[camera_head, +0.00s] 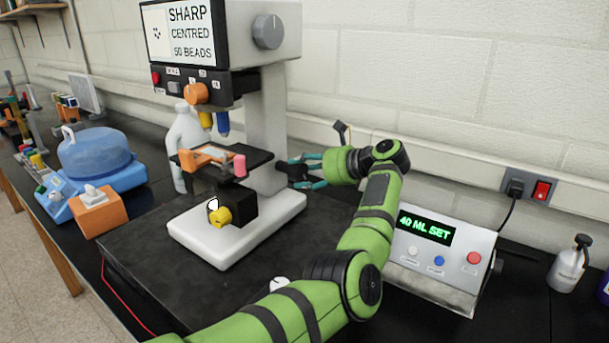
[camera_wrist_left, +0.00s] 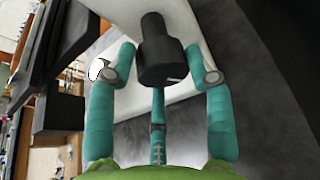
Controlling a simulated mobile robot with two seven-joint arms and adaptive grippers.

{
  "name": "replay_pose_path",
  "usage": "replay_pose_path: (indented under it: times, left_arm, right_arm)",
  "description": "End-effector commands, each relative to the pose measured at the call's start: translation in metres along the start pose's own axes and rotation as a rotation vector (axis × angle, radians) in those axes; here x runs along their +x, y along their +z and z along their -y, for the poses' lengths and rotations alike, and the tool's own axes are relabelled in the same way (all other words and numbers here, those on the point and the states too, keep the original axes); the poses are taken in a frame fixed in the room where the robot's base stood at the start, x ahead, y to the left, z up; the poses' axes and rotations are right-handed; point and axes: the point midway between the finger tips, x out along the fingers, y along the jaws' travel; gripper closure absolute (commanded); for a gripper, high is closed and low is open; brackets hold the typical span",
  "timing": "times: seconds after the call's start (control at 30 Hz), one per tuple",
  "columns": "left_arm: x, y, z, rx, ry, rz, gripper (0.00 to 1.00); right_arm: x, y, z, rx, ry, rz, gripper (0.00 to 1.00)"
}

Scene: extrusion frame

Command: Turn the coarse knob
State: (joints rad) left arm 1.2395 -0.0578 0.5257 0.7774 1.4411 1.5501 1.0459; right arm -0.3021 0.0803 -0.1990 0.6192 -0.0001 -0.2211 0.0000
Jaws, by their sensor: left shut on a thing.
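The white microscope (camera_head: 267,110) stands on a dark mat, with its screen reading "SHARP CENTRED 50 BEADS". My left gripper (camera_head: 304,171) is at the right side of its column. In the left wrist view a black stepped knob (camera_wrist_left: 158,62) sits between the teal fingers of the left gripper (camera_wrist_left: 163,75), which is shut on it. I take it for the coarse knob. In the head view the knob is mostly hidden by the fingers. A pink piece (camera_head: 239,165) and an orange holder (camera_head: 205,157) are on the black stage (camera_head: 258,158). My right gripper is not in view.
A yellow knob (camera_head: 220,217) sits low on the microscope front. A control box (camera_head: 440,262) reading "40 ML SET" stands to the right. A blue device (camera_head: 95,155), an orange box (camera_head: 98,212) and a white bottle (camera_head: 186,140) are left. The wall is close behind.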

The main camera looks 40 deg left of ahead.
Motion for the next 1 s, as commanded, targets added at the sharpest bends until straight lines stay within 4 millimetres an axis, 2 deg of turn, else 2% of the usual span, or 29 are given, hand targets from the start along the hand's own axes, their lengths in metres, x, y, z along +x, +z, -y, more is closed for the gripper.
replay_pose_path:
  times: [0.1, 0.13, 0.17, 0.57, 0.73, 1.0]
  left_arm:
    - [0.001, -0.006, 0.001, 0.008, -0.001, -0.012, 0.8]
    - [0.001, -0.006, 0.001, 0.008, -0.001, -0.013, 0.4]
    - [0.001, -0.006, 0.001, 0.008, 0.0, -0.012, 0.28]
    - [-0.003, -0.003, 0.001, 0.003, -0.002, -0.006, 0.28]
    - [-0.028, -0.003, 0.002, 0.005, -0.005, -0.006, 0.28]
    - [-0.087, -0.003, 0.002, 0.006, -0.005, -0.008, 0.28]
  right_arm:
    - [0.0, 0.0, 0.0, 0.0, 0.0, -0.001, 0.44]
    - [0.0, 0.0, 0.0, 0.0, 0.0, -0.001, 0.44]
    - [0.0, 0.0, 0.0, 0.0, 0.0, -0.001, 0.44]
    - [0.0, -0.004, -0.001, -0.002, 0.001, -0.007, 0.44]
    - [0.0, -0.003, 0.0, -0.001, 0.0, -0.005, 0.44]
    - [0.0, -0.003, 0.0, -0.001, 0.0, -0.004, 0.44]
